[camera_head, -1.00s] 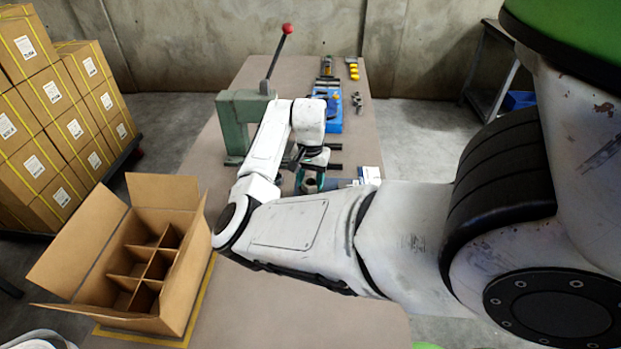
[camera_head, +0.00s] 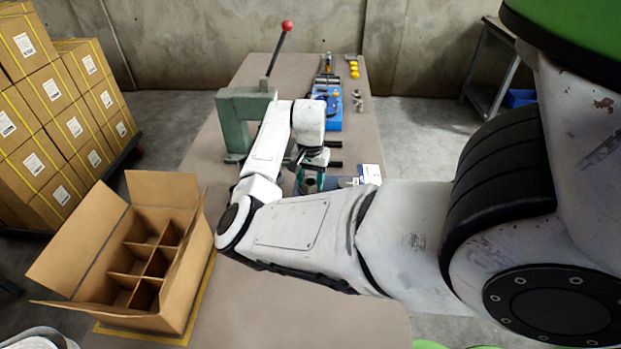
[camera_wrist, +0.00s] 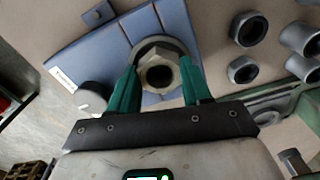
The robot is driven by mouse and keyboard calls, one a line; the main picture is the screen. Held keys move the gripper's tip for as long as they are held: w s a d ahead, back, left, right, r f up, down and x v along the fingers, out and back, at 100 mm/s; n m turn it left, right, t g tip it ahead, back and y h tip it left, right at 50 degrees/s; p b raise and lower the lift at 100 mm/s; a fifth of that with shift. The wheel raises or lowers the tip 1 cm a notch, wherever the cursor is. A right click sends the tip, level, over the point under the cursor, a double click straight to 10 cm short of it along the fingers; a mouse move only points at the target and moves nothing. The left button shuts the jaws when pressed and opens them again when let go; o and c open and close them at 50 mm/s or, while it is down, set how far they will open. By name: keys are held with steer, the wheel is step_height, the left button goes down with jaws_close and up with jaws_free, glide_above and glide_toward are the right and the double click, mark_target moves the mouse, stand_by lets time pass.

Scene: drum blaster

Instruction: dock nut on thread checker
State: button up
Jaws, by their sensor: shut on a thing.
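A metal hex nut (camera_wrist: 158,75) with a round hole sits between the green fingers of my gripper (camera_wrist: 163,86) in the wrist view. The gripper is shut on it. Behind the nut, a grey round rim (camera_wrist: 150,45) shows on a blue panelled base (camera_wrist: 90,53) with a white label; this looks like the thread checker. I cannot tell whether nut and rim touch. In the head view my gripper (camera_head: 312,180) is low over the table, by the blue base (camera_head: 346,182), and the nut cannot be made out.
Several dark pipe fittings (camera_wrist: 248,28) lie right of the base in the wrist view. A green press (camera_head: 238,115) with a red-knobbed lever stands beyond my arm. An open divided carton (camera_head: 185,290) is at front left.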

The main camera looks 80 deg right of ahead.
steer(key=shift+f, duration=0.15)
steer(key=o, duration=0.9)
step_height(320, 180, up, 11)
steer(key=p, duration=1)
